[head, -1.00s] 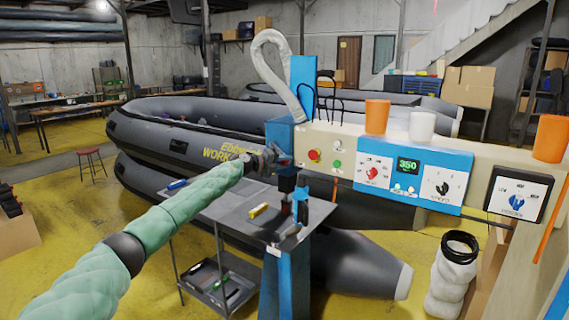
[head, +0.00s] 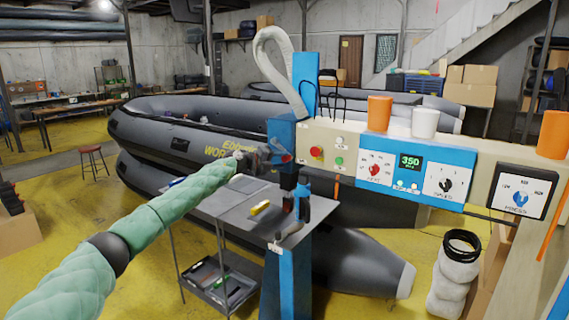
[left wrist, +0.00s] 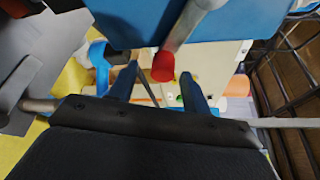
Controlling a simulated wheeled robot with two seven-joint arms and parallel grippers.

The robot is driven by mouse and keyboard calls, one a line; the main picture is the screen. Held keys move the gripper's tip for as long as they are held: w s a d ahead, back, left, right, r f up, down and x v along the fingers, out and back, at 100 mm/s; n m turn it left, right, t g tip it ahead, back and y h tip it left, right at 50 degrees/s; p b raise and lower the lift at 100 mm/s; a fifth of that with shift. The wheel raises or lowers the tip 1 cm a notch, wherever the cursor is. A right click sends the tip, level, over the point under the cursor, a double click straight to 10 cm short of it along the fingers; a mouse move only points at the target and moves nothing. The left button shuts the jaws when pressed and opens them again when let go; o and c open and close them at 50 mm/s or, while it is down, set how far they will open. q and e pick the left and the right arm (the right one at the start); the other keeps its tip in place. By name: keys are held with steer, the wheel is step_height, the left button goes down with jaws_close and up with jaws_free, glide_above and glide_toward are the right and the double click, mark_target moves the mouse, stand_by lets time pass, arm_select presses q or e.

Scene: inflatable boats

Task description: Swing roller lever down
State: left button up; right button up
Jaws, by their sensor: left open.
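The roller lever is a grey rod with a red knob (left wrist: 163,67), seen in the left wrist view coming down from a blue housing (left wrist: 150,18). My left gripper (left wrist: 158,85) is open, with its two dark blue fingers on either side of the knob in that view; I cannot tell whether they touch it. In the head view my left gripper (head: 275,156) is at the blue machine column (head: 304,85), just left of the control panel (head: 327,140). The lever is mostly hidden there by the gripper. My right gripper is not in view.
A grey worktable (head: 225,207) stands under the gripper, with a yellow tool (head: 260,208) on it. A grey inflatable boat (head: 150,125) lies behind. Orange (head: 379,112) and white (head: 424,123) cups stand on the machine arm. A white sack (head: 452,285) stands at lower right.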

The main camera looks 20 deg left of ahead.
arm_select(q)
steer(key=b+v, duration=0.1)
steer(key=v, duration=0.2)
steer(key=shift+s+a+f, duration=0.15)
steer(key=shift+s+a+r, duration=0.2)
steer(key=shift+s+a, duration=0.15)
steer(key=shift+s, duration=0.2)
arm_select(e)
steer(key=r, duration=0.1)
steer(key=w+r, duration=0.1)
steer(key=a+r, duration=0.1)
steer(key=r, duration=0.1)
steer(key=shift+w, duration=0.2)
